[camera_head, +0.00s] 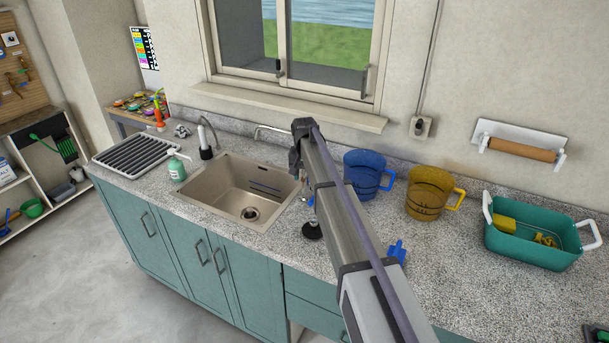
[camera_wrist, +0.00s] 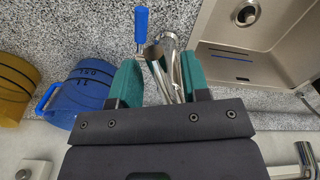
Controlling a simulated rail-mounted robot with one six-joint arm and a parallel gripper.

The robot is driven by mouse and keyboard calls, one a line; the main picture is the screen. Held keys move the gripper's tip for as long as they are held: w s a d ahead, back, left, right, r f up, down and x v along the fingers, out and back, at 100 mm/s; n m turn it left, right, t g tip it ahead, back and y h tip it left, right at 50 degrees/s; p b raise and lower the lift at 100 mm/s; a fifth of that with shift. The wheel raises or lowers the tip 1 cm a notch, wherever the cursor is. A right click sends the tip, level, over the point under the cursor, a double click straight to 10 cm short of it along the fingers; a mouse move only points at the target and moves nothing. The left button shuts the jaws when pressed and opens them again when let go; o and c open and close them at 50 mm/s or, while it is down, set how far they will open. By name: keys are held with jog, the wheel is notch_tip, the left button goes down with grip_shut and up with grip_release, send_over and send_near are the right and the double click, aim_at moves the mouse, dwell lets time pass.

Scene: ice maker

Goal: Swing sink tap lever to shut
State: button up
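The sink tap is chrome. Its spout (camera_head: 270,129) reaches over the back right of the sink in the head view, and its outlet end shows at the lower right of the wrist view (camera_wrist: 303,156). In the wrist view a chrome tap body (camera_wrist: 170,58) shows between my green fingertips, with a blue-gripped lever (camera_wrist: 141,24) just beyond them. A small blue bit of this lever appears beside my arm in the head view (camera_head: 310,201). My gripper (camera_wrist: 158,84) is open, fingers apart; I cannot tell if either touches the tap. My arm hides most of the tap in the head view.
The sink (camera_head: 225,190) lies left of my arm. A blue jug (camera_head: 360,173), an amber jug (camera_head: 428,193) and a teal tub (camera_head: 525,248) stand to the right. A blue item (camera_head: 397,251) lies on the counter. The window sill (camera_head: 280,103) is behind.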

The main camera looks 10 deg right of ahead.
aim_at(304, 174)
jog(key=shift+r, duration=0.1)
notch_tip(304, 174, up, 7)
jog(key=p, duration=0.7)
jog(key=s+f+n+b, duration=0.1)
jog(key=s+f+b, duration=0.2)
jog(key=s, duration=0.9)
jog(key=s+f+n+b, duration=0.1)
jog(key=s+f+b, duration=0.2)
jog(key=s, duration=1)
jog(key=s+f+n+b, duration=0.1)
jog(key=s+f+b, duration=0.3)
jog(key=s, duration=0.9)
jog(key=shift+s+d+n, duration=0.2)
jog(key=shift+d+n, duration=0.1)
